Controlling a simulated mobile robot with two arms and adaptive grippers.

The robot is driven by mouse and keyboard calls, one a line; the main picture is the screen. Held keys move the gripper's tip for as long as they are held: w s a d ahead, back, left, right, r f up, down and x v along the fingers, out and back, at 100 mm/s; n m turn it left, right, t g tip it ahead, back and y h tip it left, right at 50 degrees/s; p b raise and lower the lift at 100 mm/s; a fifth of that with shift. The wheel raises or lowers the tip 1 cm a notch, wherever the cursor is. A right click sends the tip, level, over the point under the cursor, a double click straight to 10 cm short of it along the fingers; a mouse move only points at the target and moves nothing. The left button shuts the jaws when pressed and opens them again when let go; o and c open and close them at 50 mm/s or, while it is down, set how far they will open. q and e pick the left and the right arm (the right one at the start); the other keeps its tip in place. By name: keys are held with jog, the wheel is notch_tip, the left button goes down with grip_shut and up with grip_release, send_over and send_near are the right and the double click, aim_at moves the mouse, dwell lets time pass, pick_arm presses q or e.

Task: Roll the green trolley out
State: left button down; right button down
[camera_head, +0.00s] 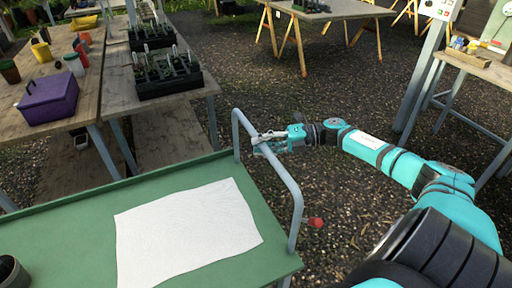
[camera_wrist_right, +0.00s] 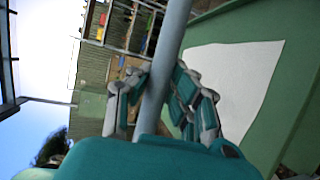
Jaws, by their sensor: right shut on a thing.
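The green trolley (camera_head: 85,218) stands at the lower left of the head view, with a grey tubular handle (camera_head: 281,172) rising at its right end. A white sheet (camera_head: 185,232) lies flat on its top; the sheet also shows in the right wrist view (camera_wrist_right: 236,85). My right gripper (camera_head: 262,139) is shut on the handle bar, near the middle of its top rail. In the right wrist view the fingers (camera_wrist_right: 156,97) sit on both sides of the grey bar (camera_wrist_right: 171,50). My left gripper is not in view.
Wooden benches with seedling trays (camera_head: 168,77) and a purple box (camera_head: 48,98) stand close behind the trolley. A dark pot (camera_head: 12,272) is at the trolley's lower left. A grey-legged table (camera_head: 478,68) stands at the right. Open gravel (camera_head: 315,90) lies beyond the handle.

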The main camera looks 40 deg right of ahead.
jog(key=shift+r, duration=0.1)
jog(key=c, duration=1.2)
grip_release()
jog(key=shift+o, duration=0.2)
jog(key=v, duration=1.2)
